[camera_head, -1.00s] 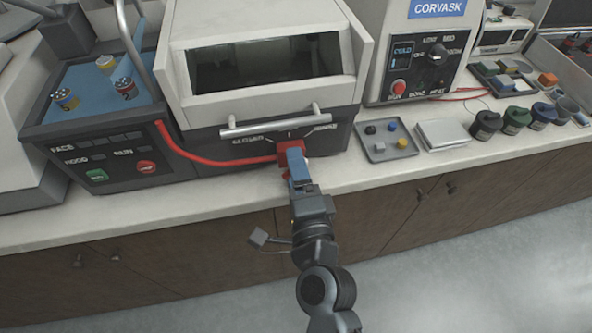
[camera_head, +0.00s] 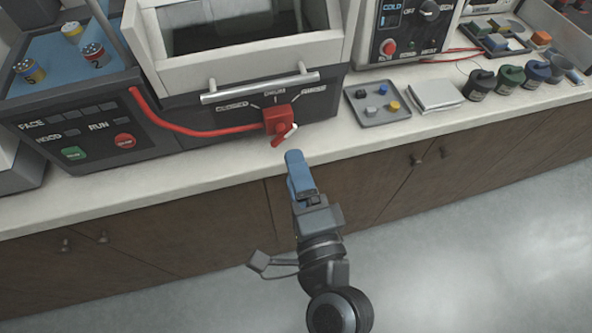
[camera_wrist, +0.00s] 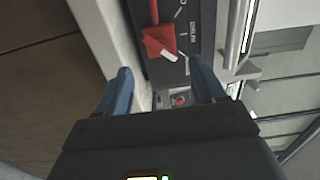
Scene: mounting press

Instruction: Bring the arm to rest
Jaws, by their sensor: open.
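My gripper (camera_head: 294,158) is out in front of the counter's front edge, apart from the machine. In the wrist view my gripper (camera_wrist: 163,80) shows its two blue fingers spread apart with nothing held between them. A red valve block (camera_head: 277,118) with a red handle that has a white tip sits on the front of the hooded machine, beyond my fingertips. The red valve block also shows in the wrist view (camera_wrist: 157,42), past the fingers.
The hooded machine (camera_head: 180,88) has a silver bar handle (camera_head: 260,88), and a red hose runs to its valve. A small tray (camera_head: 370,112) of coloured pieces and a pale pad (camera_head: 434,94) lie on the counter. Dark jars stand to the right. The floor (camera_head: 480,230) in front is clear.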

